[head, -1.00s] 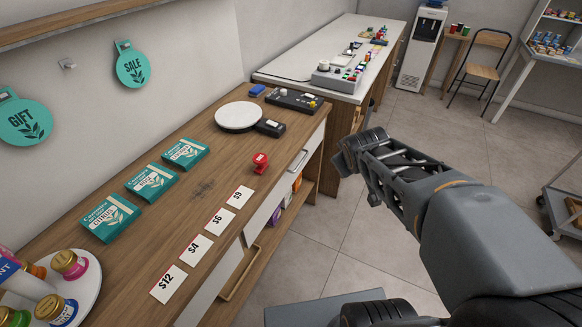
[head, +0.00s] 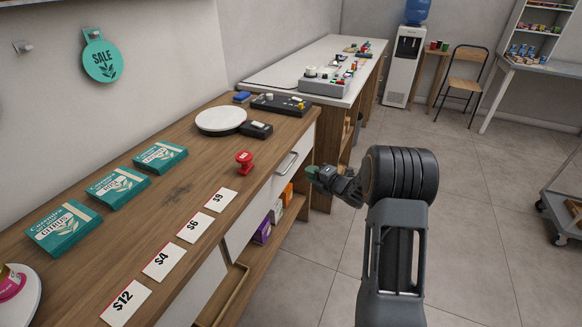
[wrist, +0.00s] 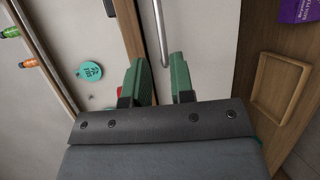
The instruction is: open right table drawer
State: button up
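The wooden counter (head: 190,190) has a white right drawer front (head: 262,203) with a silver bar handle (head: 287,163). The drawer looks shut. My gripper (head: 313,173) is just to the right of the handle in the head view, apart from it as far as I can tell. In the wrist view my gripper (wrist: 160,64) has its two green fingers apart, with nothing between them. The handle (wrist: 160,35) shows just beyond the fingertips, in line with the gap. The forearm hides part of the gripper in the head view.
On the counter are a red stamp (head: 244,162), price cards (head: 194,228), teal boxes (head: 160,156) and a round white plate (head: 220,120). An open shelf below holds a wooden tray (head: 233,292) and purple and orange boxes.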

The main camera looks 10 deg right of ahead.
aim_at(291, 163)
jog(key=x, duration=1.1)
grip_shut()
